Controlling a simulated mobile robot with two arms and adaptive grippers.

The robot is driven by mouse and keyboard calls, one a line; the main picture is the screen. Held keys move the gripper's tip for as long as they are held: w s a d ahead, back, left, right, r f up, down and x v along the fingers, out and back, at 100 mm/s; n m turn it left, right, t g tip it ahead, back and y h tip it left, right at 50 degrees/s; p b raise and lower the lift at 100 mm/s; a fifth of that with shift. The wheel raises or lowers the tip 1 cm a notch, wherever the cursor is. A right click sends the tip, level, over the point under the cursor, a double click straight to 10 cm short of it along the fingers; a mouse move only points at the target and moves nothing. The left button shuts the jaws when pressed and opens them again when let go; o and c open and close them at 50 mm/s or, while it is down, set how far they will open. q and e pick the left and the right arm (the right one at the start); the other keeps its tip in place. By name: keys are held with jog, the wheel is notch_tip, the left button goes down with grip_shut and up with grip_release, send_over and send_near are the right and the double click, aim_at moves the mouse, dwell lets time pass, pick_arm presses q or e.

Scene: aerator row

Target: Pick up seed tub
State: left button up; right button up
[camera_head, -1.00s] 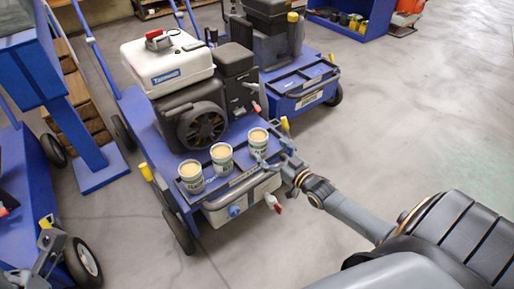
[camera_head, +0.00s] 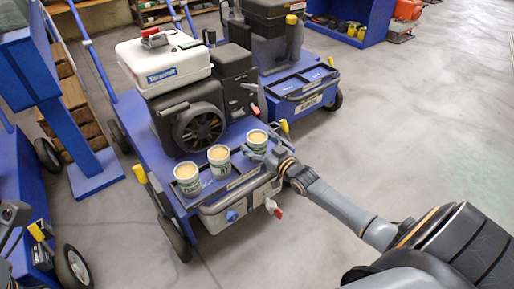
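Three seed tubs with pale tan tops and white, green-lettered sides stand upright in a row on the blue machine's front deck: the left tub (camera_head: 187,180), the middle tub (camera_head: 219,161) and the right tub (camera_head: 257,139). My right gripper (camera_head: 262,150) is at the right tub, with a finger across its lower front. The far finger is mostly hidden, so I cannot tell whether it grips. Grey parts at the left edge seem to be my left gripper (camera_head: 14,232), cut off by the frame.
An engine (camera_head: 200,128) with a white tank (camera_head: 165,65) stands close behind the tubs. A grey box (camera_head: 238,204) with a blue knob and a red-handled valve juts below the deck. A second blue machine (camera_head: 305,90) stands behind. The floor at right is clear.

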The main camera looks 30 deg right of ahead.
jog(key=c, duration=1)
jog(key=shift+r, duration=0.15)
